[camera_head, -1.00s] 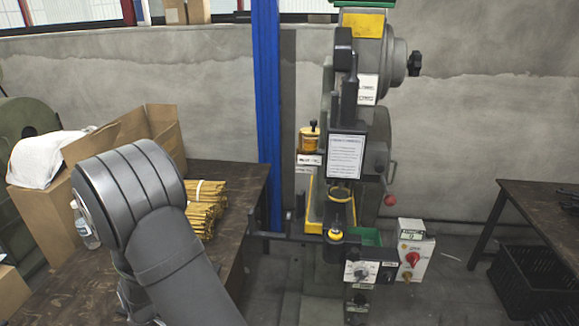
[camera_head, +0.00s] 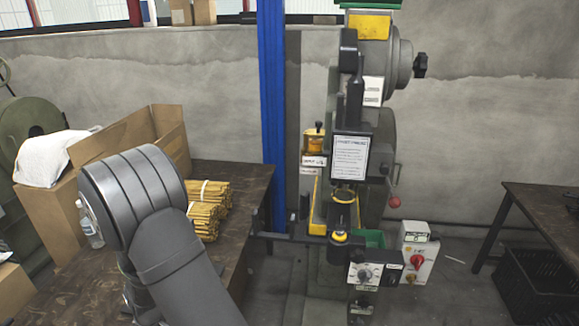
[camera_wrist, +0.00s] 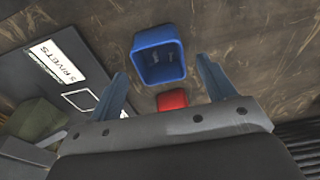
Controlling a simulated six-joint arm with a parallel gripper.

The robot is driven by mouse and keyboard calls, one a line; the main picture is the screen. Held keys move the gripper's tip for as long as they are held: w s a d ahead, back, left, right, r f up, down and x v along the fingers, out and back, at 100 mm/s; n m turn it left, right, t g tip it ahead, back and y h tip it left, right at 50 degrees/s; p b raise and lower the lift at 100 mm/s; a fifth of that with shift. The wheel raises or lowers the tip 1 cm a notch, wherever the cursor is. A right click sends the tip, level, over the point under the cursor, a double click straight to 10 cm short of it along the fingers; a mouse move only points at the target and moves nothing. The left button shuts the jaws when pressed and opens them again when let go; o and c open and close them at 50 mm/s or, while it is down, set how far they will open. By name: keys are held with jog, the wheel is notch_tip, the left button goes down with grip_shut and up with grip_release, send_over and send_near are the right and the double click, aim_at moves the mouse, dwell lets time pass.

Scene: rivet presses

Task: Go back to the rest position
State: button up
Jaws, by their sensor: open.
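My gripper (camera_wrist: 163,88) shows in the wrist view with its two blue-grey fingers spread wide apart. Nothing is held between them. In the head view my grey arm is folded over the left table, and the gripper itself is out of that view. Past the fingertips, in the wrist view, a blue bin (camera_wrist: 159,55) with a few small grey pieces inside stands on the dark brown table. A smaller red bin (camera_wrist: 172,100) sits just below it in the picture, between the fingers.
The rivet press (camera_head: 350,150) stands in the middle, with a control box (camera_head: 415,252) beside it. On the left table (camera_head: 243,180) are bundled yellow sticks (camera_head: 208,205), a cardboard box (camera_head: 150,135) and a bottle (camera_head: 90,225). A sign reading RIVETS (camera_wrist: 58,62) lies left of the blue bin.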

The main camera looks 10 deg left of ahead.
jog(key=f, duration=0.4)
jog(key=shift+a, duration=0.2)
notch_tip(320, 180, up, 5)
jog(key=shift+w+d+f, duration=0.1)
jog(key=shift+w, duration=0.05)
jog(key=w+d+r, duration=0.5)
jog(key=d+r, duration=0.2)
jog(key=d, duration=0.4)
jog(key=w+d+f+m, duration=0.5)
jog(key=w+d+f, duration=0.5)
jog(key=w+d, duration=0.4)
jog(key=shift+t, duration=0.3)
jog(key=shift+s+a, duration=0.2)
jog(key=shift+a, duration=0.55)
jog(key=shift+s+a, duration=0.15)
jog(key=shift+a, duration=0.55)
jog(key=shift+s+a, duration=0.2)
jog(key=shift+a, duration=0.55)
jog(key=shift+d, duration=0.1)
jog(key=s+a+r+n, duration=0.3)
jog(key=s+a+r, duration=0.3)
jog(key=s+a, duration=0.1)
jog(key=shift+s+r+n, duration=0.3)
jog(key=shift+s+r, duration=0.1)
jog(key=shift+s, duration=0.2)
